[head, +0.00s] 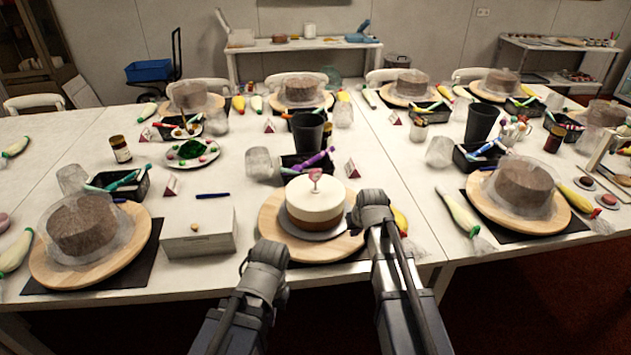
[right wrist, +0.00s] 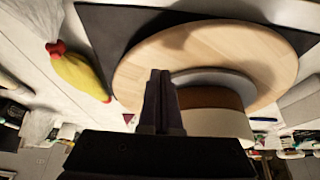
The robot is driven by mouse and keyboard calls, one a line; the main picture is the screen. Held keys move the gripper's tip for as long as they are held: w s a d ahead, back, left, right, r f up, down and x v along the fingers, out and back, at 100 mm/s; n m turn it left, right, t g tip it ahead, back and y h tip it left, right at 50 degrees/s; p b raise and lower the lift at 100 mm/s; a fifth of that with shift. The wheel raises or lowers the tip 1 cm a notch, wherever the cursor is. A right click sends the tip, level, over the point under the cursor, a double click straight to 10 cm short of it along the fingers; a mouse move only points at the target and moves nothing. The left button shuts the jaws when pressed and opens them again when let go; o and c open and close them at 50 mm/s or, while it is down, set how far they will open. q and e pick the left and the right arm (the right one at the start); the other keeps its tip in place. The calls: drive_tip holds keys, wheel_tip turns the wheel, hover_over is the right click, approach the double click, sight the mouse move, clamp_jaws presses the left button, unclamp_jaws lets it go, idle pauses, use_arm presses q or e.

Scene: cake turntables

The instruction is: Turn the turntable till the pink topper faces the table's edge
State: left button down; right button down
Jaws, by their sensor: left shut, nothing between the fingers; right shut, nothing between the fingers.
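A white-and-brown layered cake (head: 315,208) stands on a grey disc on the round wooden turntable (head: 270,222) near the table's front edge. A small pink topper (head: 315,178) stands upright on the cake; which way it faces is too small to tell. My right gripper (head: 370,204) is shut and empty at the right side of the cake. In the right wrist view its closed fingers (right wrist: 160,85) show over the turntable (right wrist: 205,55), close to the cake (right wrist: 210,98); contact cannot be told. My left gripper (head: 268,250) is shut and empty at the turntable's front left.
A white box (head: 198,232) stands left of the turntable. A yellow piping bag (right wrist: 78,72) lies beside it on the right. A black tray with pens (head: 308,165) is behind. Other turntables with brown cakes (head: 84,228) stand to both sides.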

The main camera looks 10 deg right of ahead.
sight(328, 251)
drive_tip(key=shift+f, duration=0.1)
idle(0.3)
drive_tip(key=shift+f+b, duration=1.45)
drive_tip(key=shift+b, duration=0.05)
drive_tip(key=shift+s+r, duration=0.1)
drive_tip(key=shift+r, duration=0.1)
drive_tip(key=shift+s+a, duration=0.35)
drive_tip(key=shift+a, duration=0.3)
drive_tip(key=shift+s+a, duration=0.3)
drive_tip(key=shift+a, duration=0.35)
drive_tip(key=shift+s+a, duration=0.35)
drive_tip(key=shift+a, duration=0.3)
drive_tip(key=shift+s+a, duration=0.25)
drive_tip(key=shift+a, duration=0.85)
drive_tip(key=shift+s+a, duration=0.25)
drive_tip(key=shift+a, duration=0.8)
